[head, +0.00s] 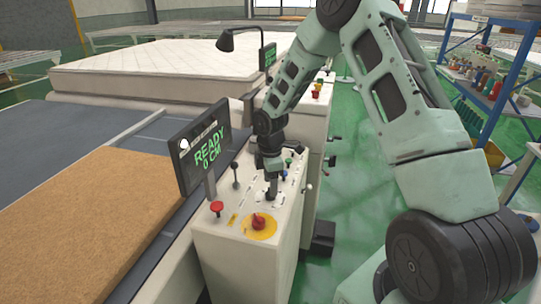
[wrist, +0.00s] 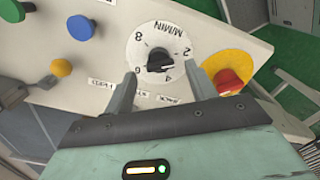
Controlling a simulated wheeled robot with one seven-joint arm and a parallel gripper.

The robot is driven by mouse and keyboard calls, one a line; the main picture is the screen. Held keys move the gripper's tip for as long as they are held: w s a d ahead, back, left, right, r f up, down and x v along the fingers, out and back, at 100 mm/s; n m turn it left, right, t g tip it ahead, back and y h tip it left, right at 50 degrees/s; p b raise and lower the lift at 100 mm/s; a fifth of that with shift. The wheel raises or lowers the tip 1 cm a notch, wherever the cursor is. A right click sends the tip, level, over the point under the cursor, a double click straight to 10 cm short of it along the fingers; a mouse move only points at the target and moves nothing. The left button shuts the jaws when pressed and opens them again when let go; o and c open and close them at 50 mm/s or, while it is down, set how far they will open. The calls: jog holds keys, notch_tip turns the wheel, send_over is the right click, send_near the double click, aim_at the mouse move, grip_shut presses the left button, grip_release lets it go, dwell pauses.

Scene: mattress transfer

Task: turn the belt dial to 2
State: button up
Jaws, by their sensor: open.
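The belt dial (wrist: 160,48) is a white disc marked M/MIN with a black knob (wrist: 160,62) at its centre. Numbers ring it, with a 2 at its right and an 8 at its upper left; the knob's exact setting is hard to read. My gripper (wrist: 163,78) is open, one finger on each side of the dial's lower part in the wrist view. The knob lies between the fingers, and I cannot tell whether they touch it. In the head view my gripper (head: 272,195) points down at the console top, and the dial is not clearly visible there.
A red stop button on a yellow base (wrist: 232,78) sits close right of the dial. Blue (wrist: 80,27), green and yellow knobs lie to its left. The console (head: 238,262) carries a display (head: 205,150) reading READY 0 CM, beside a brown slab (head: 95,215).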

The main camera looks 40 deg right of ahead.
notch_tip(320, 180, up, 15)
jog(key=b, duration=0.2)
jog(key=shift+r, duration=0.15)
dwell(0.4)
jog(key=s+a+r+m, duration=0.1)
jog(key=s+a, duration=0.4)
jog(key=a, duration=0.4)
jog(key=s+a+m, duration=0.1)
jog(key=s+a, duration=0.5)
jog(key=a, duration=0.3)
jog(key=s+a+m, duration=0.2)
jog(key=s+a, duration=0.2)
jog(key=s, duration=0.5)
jog(key=s+a+f+m, duration=0.1)
jog(key=s+a, duration=0.3)
jog(key=s, duration=0.6)
jog(key=shift+s+a+f+m+y, duration=0.2)
jog(key=shift+s+m+y, duration=0.1)
jog(key=shift+m, duration=0.2)
jog(key=shift+w, duration=0.1)
